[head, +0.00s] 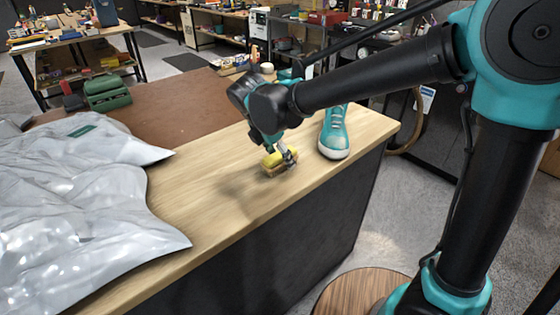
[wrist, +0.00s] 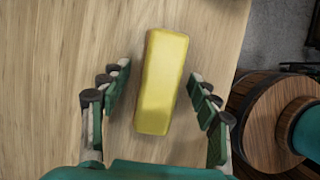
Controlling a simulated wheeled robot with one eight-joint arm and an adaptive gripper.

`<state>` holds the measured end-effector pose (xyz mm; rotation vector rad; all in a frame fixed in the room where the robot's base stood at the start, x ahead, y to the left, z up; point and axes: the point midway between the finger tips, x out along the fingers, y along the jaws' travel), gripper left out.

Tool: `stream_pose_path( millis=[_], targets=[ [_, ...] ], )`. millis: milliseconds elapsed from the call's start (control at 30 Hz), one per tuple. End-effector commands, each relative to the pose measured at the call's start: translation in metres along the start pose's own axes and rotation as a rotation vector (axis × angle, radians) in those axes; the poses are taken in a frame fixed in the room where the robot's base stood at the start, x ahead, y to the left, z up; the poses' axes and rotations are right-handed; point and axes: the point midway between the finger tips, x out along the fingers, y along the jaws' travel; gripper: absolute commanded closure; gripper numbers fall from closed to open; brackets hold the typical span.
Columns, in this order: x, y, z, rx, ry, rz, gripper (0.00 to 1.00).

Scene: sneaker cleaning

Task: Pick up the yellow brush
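The yellow brush (head: 271,160) lies on the wooden bench top, and my gripper (head: 284,158) is right over it in the head view. In the wrist view the yellow brush (wrist: 162,82) shows as a long yellow block, slightly tilted, between the two open fingers of my gripper (wrist: 162,88). A gap of bare wood shows on both sides of the brush, so the fingers look apart from it. The gripper hides part of the brush in the head view.
A teal sneaker (head: 333,133) stands on the bench right of the brush. A crumpled silvery sheet (head: 80,210) covers the bench's left. The bench top (head: 215,190) is clear between them. A green case (head: 107,93) is at the back left. A round wooden stool (head: 362,291) stands in front.

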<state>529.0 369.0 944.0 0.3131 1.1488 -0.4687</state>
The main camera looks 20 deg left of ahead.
Motion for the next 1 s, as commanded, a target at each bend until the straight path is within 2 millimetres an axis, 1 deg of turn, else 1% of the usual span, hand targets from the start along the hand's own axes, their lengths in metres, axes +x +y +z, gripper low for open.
stream_pose_path(
  millis=[33,67,400,633,767,867,967,1000],
  targets=[
    [0.000,0.000,0.000,0.000,0.000,0.000,0.48],
    [0.000,0.000,0.000,0.000,0.000,0.000,0.52],
    [0.000,0.000,0.000,0.000,0.000,0.000,0.94],
    [-0.001,0.000,0.000,0.000,0.000,0.000,0.94],
    [-0.006,0.000,0.003,0.000,0.000,0.000,0.94],
    [-0.016,0.000,0.007,0.000,0.000,0.000,0.94],
    [-0.034,-0.001,0.014,0.000,0.000,0.000,0.94],
    [-0.043,0.000,0.018,0.000,0.000,0.000,0.94]
  ],
)
